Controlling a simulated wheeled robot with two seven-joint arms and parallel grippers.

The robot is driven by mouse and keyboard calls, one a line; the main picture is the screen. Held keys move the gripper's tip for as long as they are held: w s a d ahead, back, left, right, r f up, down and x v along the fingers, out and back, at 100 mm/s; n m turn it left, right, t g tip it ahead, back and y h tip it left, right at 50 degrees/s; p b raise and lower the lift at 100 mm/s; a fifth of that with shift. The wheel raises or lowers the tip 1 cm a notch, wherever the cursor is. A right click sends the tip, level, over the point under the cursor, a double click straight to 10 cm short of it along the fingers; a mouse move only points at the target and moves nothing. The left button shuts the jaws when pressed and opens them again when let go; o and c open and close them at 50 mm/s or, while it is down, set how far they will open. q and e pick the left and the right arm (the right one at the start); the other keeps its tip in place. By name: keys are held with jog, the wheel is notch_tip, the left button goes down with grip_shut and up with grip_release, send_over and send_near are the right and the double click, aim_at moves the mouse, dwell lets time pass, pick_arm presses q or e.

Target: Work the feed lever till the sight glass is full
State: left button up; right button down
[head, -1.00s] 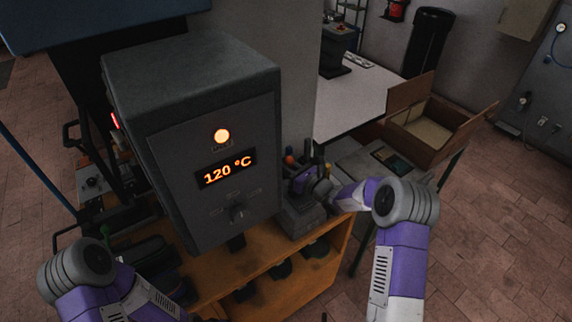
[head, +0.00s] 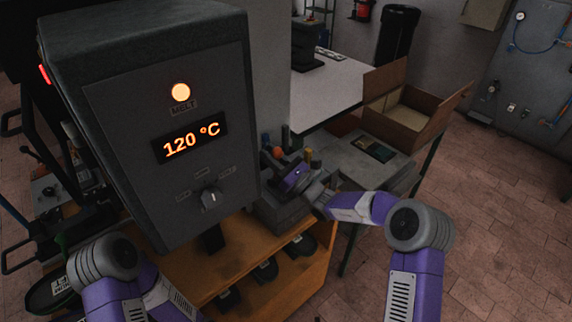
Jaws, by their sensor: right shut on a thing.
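I cannot make out a feed lever or a sight glass in the head view. A grey control box (head: 150,120) hides much of the machine behind it; it bears a lit orange lamp (head: 181,92), a "120 °C" display (head: 190,138) and a small knob (head: 211,197). My right gripper (head: 288,180) is at a grey tool holder (head: 277,213) beside the box, among upright coloured handles (head: 285,152). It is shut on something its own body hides. My left arm enters at the lower left, but its gripper does not show.
An orange-brown bench with a lower shelf (head: 312,262) carries the holder; dark items sit on the shelf. A grey side table (head: 345,155) and an open brown box (head: 405,105) stand behind my right arm. Floor (head: 490,250) at the right is clear.

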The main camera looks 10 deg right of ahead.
aim_at(278, 159)
jog(key=shift+s+d+r+n+t+y+b, duration=0.2)
jog(key=shift+s+d+n+t+y+b, duration=0.15)
jog(key=shift+s+y+b, duration=0.5)
jog(key=shift+s+d+r+n+t+y+b, duration=0.25)
jog(key=shift+d+t+y+b, duration=0.25)
jog(key=shift+b, duration=0.7)
jog(key=c, duration=1.2)
grip_release()
jog(key=shift+o, duration=0.5)
jog(key=shift+s+d, duration=0.1)
jog(key=shift+d, duration=0.05)
jog(key=shift+s, duration=0.1)
jog(key=shift+f, duration=0.3)
